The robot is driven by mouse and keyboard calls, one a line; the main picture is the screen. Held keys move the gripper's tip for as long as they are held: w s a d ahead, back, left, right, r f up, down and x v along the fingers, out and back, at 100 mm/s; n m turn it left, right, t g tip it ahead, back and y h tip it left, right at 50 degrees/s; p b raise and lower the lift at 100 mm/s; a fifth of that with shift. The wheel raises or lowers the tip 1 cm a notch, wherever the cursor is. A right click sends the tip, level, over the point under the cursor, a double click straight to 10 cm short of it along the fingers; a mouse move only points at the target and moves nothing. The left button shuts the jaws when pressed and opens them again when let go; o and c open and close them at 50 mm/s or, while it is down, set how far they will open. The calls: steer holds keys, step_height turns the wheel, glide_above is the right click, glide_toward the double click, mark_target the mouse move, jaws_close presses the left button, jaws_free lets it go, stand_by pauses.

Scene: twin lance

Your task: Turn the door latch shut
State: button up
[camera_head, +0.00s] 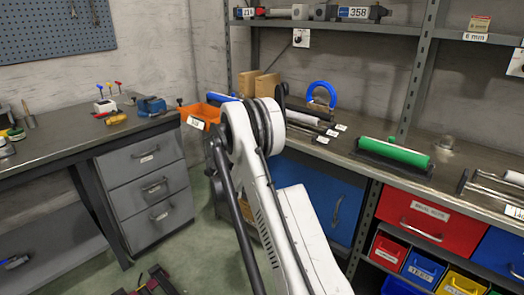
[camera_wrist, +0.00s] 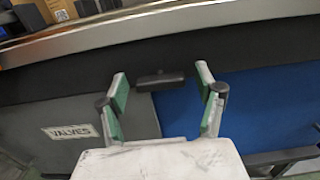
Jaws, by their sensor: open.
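The dark door latch (camera_wrist: 160,79) shows in the wrist view as a short bar lying roughly level in the picture. It sits at the upper edges of a grey panel (camera_wrist: 90,120) labelled VALVES and a blue door (camera_wrist: 265,105), across the line where they meet. My gripper (camera_wrist: 161,71) is open, with one green-padded finger on each side of the latch. I see nothing held in it. Whether a finger touches the latch, I cannot tell. In the head view my arm hides the gripper and the latch; part of the blue door (camera_head: 338,213) shows beside it.
A metal bench edge (camera_wrist: 170,30) runs above the latch. The bench holds a green roller (camera_head: 395,152), a blue ring-shaped item (camera_head: 321,87) and an orange bin (camera_head: 200,112). A grey drawer bench (camera_head: 148,180) stands at left. A red drawer (camera_head: 425,217) is right of the blue door.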

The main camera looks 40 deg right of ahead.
steer(key=shift+c, duration=0.2)
steer(key=c, duration=1.1)
steer(key=shift+m, duration=0.3)
steer(key=shift+s+f+m+b, duration=0.15)
steer(key=shift+m+b, duration=1)
steer(key=shift+m, duration=3.15)
steer(key=shift+f+m+b, duration=0.1)
steer(key=shift+m+b, duration=1)
steer(key=shift+m, duration=3.2)
